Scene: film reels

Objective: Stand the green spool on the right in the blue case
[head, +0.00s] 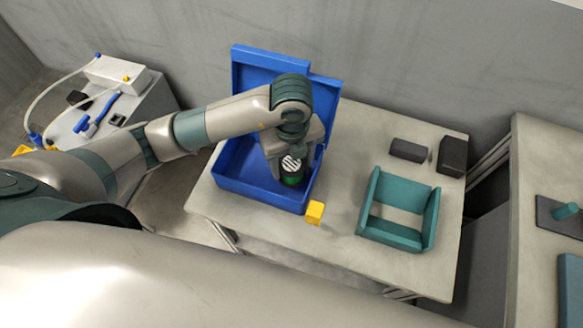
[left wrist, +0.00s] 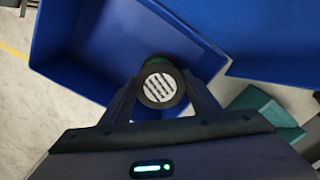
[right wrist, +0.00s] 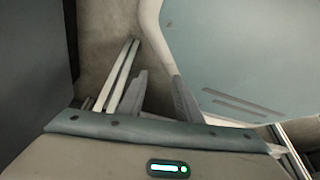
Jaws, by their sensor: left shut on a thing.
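The green spool (head: 292,180) has a dark rim and a white striped top face. It is upright in the right front part of the open blue case (head: 238,168). My left gripper (head: 291,162) is shut on it from above, and the left wrist view shows the spool (left wrist: 160,87) between both fingers, over the case (left wrist: 90,50). Whether the spool's base touches the case floor is hidden. My right gripper (right wrist: 158,95) shows only in the right wrist view, fingers apart with nothing between them, away from the case.
A yellow cube (head: 315,212) lies just outside the case's front right corner. A teal open-topped holder (head: 399,191) stands to the right, with two dark blocks (head: 408,150) (head: 453,156) behind it. The case's raised lid (head: 250,70) stands at the back. The case's left part is clear.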

